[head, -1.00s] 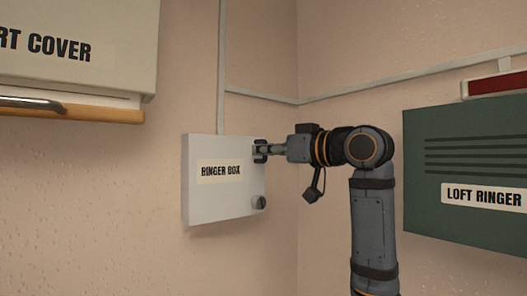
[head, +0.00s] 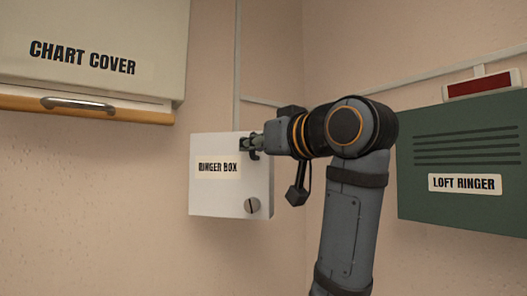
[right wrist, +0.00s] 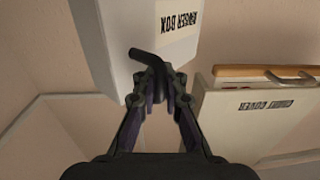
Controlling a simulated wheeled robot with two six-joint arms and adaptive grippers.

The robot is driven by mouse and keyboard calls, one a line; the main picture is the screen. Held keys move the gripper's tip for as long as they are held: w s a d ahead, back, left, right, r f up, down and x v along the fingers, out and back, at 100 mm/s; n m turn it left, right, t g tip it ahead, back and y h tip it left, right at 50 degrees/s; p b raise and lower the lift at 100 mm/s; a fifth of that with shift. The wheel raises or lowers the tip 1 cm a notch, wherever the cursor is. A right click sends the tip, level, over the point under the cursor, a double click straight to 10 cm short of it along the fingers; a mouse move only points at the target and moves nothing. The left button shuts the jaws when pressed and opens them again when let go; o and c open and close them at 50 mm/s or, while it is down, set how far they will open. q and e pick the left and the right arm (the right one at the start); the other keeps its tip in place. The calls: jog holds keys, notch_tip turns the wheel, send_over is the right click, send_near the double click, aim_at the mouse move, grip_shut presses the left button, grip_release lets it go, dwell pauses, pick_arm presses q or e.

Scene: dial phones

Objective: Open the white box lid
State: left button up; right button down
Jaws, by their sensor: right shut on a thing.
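The white box (head: 215,202), labelled RINGER BOX, hangs on the wall, and its lid looks shut. In the right wrist view, the gripper (right wrist: 160,92) is shut on a dark bent handle (right wrist: 148,57) at the edge of the white box (right wrist: 118,45). The fingers hide part of the handle. My left gripper is not in view.
A cream chart cover (head: 125,30) with a wooden lower edge and metal handle (head: 78,104) hangs at the upper left. A green loft ringer (head: 465,200) with a red lamp (head: 483,85) is on the right wall. The wall below the box is clear.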

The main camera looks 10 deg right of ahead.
pick_arm(q)
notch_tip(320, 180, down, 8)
jog(key=b, duration=0.8)
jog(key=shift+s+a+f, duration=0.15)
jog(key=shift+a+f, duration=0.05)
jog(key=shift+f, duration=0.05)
pick_arm(e)
jog(key=s+a+m+t+h, duration=0.1)
jog(key=s+a+m+h, duration=0.1)
jog(key=a, duration=0.4)
jog(key=m+h, duration=0.1)
jog(key=h, duration=0.1)
jog(key=shift+s+h, duration=0.2)
jog(key=shift+h, duration=0.1)
